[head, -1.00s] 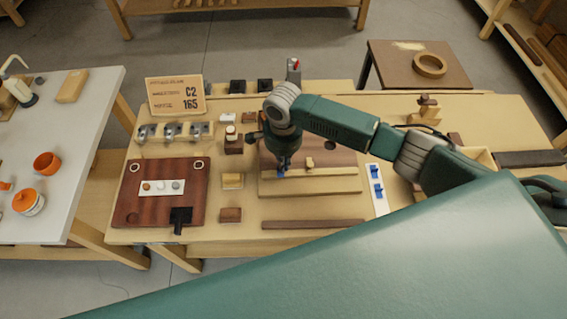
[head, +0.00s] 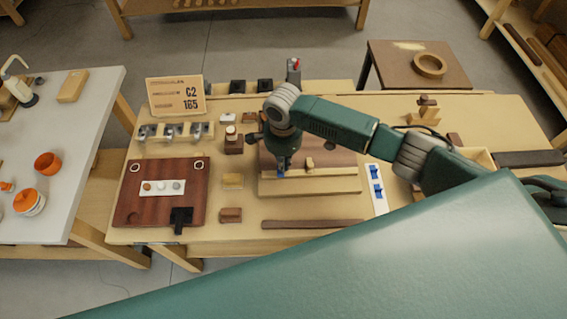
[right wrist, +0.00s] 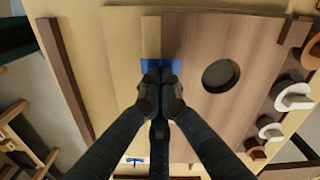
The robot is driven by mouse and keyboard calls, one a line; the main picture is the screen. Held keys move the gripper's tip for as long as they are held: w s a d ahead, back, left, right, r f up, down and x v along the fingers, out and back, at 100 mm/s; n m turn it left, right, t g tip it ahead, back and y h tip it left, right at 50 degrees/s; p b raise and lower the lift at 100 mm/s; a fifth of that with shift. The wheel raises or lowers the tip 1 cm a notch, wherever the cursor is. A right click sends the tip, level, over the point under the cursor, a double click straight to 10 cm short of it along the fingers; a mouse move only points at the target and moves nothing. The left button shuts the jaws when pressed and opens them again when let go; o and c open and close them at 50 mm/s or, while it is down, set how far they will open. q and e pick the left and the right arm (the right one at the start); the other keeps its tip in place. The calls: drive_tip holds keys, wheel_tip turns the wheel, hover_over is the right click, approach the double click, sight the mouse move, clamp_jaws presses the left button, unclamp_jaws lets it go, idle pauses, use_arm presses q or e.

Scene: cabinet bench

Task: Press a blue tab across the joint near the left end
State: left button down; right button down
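My right gripper (head: 282,170) points down over the joined boards, its fingers close together. It is shut on a blue tab (right wrist: 145,67), which lies flat at the fingertips (right wrist: 159,76). In the right wrist view the tab spans the joint between the dark panel (right wrist: 225,40) with a round hole and a narrow light strip (right wrist: 151,38). In the head view my arm partly hides the panel (head: 335,158), and the tab (head: 281,175) shows small at the fingertips. My left gripper is not in view.
A white card (head: 381,207) with blue tabs (head: 376,190) lies right of the boards. A dark red board (head: 135,205), a sign (head: 175,95) and small blocks (head: 230,215) stand to the left. A dark strip (head: 312,224) lies in front.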

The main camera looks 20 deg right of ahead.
drive_tip(key=shift+s+p, duration=0.1)
drive_tip(key=shift+p, duration=0.2)
idle(0.4)
drive_tip(key=c, duration=1.9)
unclamp_jaws()
drive_tip(key=shift+o, duration=0.5)
drive_tip(key=o, duration=0.3)
drive_tip(key=shift+r, duration=0.1)
